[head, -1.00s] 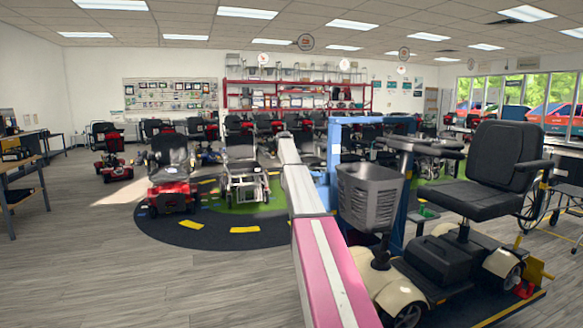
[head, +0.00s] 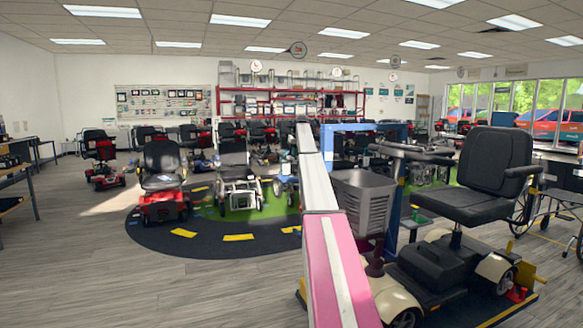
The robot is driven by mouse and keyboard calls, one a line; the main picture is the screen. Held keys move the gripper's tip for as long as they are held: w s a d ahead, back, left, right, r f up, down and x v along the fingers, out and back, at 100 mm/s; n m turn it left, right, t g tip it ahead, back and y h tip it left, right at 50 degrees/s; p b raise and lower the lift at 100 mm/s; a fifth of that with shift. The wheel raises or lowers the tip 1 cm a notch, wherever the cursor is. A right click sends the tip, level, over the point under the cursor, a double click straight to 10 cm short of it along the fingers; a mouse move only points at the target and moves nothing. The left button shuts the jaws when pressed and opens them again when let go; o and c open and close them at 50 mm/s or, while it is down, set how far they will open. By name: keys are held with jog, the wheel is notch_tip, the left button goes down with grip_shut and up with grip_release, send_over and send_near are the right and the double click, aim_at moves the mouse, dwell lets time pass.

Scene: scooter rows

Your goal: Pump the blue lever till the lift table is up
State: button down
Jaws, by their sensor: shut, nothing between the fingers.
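A blue upright frame (head: 395,190) stands behind the scooter's basket. I cannot make out a separate blue lever; it may be hidden behind my arm or the scooter. My pink and white arm reaches from the bottom middle up toward the blue frame and covers part of it. My gripper cannot be seen beyond the arm's far end.
A red scooter (head: 163,185) and a white-framed powered chair (head: 238,175) stand on a dark round mat (head: 207,244) left of my arm. A wheelchair (head: 552,210) is at the far right. The floor at the front left is clear.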

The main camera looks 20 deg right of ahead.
jog(key=x, duration=0.9)
jog(key=s+x, duration=0.1)
jog(key=x, duration=0.3)
jog(key=shift+w+a+f, duration=0.15)
jog(key=shift+a+f, duration=0.05)
jog(key=shift+f, duration=0.25)
jog(key=shift+a, duration=0.1)
jog(key=shift+a+f+h, duration=0.25)
jog(key=shift+f+h, duration=0.15)
jog(key=shift+f, duration=0.15)
notch_tip(320, 180, down, 10)
jog(key=n+h, duration=0.1)
jog(key=h, duration=0.3)
jog(key=shift+a+f, duration=0.2)
jog(key=shift+a, duration=0.3)
jog(key=shift+f, duration=0.15)
send_near(289, 177)
jog(key=a+f, duration=0.1)
jog(key=f, duration=0.1)
jog(key=s+a+f, duration=0.1)
jog(key=a+f, duration=0.1)
jog(key=shift+a+f, duration=0.1)
jog(key=shift+f, duration=0.1)
